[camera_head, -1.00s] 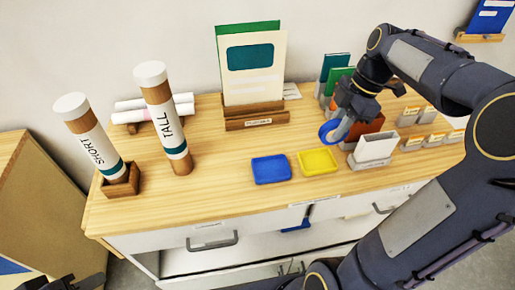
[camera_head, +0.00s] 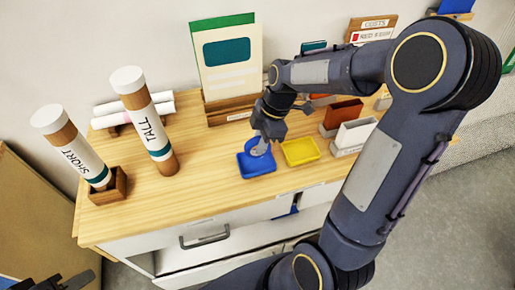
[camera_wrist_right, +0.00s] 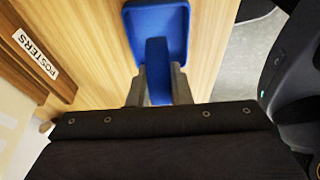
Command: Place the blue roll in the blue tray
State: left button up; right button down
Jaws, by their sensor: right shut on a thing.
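My right gripper (camera_head: 262,146) is over the blue tray (camera_head: 262,170) on the wooden tabletop. In the right wrist view its two fingers (camera_wrist_right: 156,88) are closed on the blue roll (camera_wrist_right: 157,68), seen edge-on as a blue band. Behind the roll, the tray (camera_wrist_right: 181,22) fills the top middle of that view. In the head view the roll blends with the tray's blue, and I cannot tell whether it touches the tray floor. A dark part of my left gripper (camera_head: 68,284) shows at the bottom left corner, too cut off to read.
A yellow tray (camera_head: 300,151) sits just right of the blue one. The TALL tube (camera_head: 150,125) and SHORT tube (camera_head: 78,150) stand at the left. A poster holder (camera_head: 228,108) is behind, and a white holder (camera_head: 355,132) is at the right. The tabletop's front left is clear.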

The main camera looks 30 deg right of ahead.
jog(key=shift+d+x, duration=0.1)
jog(key=shift+x, duration=0.9)
jog(key=shift+d+x, duration=0.15)
jog(key=shift+x, duration=0.8)
jog(key=shift+f, duration=0.1)
jog(key=shift+f, duration=0.2)
jog(key=c, duration=1.3)
grip_release()
jog(key=shift+r, duration=0.1)
jog(key=v, duration=1.2)
jog(key=s+a+m+t, duration=0.1)
jog(key=s+a+m, duration=0.1)
jog(key=s+m, duration=0.3)
jog(key=s+a+m+t, duration=0.2)
jog(key=s+a+m, duration=0.1)
jog(key=s+m, duration=0.2)
jog(key=s+a+m+t, duration=0.1)
jog(key=s+a+m, duration=0.2)
jog(key=s+m, duration=0.3)
jog(key=shift+m+t+y, duration=0.3)
jog(key=shift+m+t, duration=0.1)
jog(key=shift+m, duration=0.1)
